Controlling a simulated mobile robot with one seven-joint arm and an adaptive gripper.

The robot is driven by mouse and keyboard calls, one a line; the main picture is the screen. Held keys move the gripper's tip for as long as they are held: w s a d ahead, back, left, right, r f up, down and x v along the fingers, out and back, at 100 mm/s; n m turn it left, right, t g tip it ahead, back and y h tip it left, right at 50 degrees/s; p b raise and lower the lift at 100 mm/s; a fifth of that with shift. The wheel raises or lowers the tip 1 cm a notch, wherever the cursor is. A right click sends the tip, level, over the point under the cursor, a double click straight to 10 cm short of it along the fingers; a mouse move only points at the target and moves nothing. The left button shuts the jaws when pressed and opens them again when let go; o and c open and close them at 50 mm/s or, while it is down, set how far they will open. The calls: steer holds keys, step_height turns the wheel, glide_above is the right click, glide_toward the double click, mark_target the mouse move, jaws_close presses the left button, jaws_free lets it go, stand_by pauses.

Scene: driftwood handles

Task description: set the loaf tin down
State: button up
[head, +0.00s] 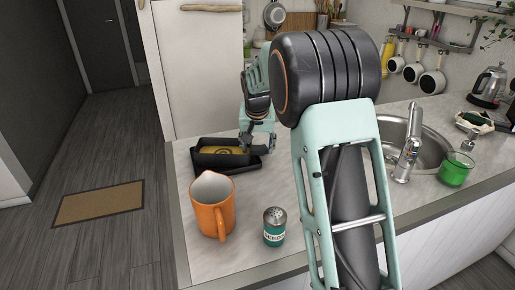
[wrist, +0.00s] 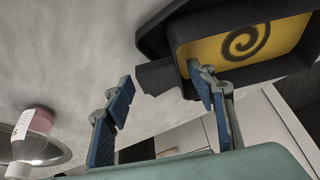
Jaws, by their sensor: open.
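The loaf tin (head: 205,160), black with a yellow inside, is on the counter (head: 255,195) at the left, in the head view. In the wrist view the tin (wrist: 290,65) is at the upper right, with a dark spiral on its yellow inside. A dark flat piece (wrist: 150,38) shows beside and under it, perhaps a tray. My gripper (head: 258,143) is at the tin's right end. In the wrist view my gripper (wrist: 163,105) has its fingers wide apart; a short dark tab of the tin reaches toward the gap, and one finger overlaps the tin's near edge. Contact cannot be told.
An orange jug (head: 211,210) and a teal shaker (head: 274,230) stand in front of the tin. Counter between jug and shaker is narrow.

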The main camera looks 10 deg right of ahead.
steer(key=v, duration=1.1)
steer(key=shift+r, duration=0.1)
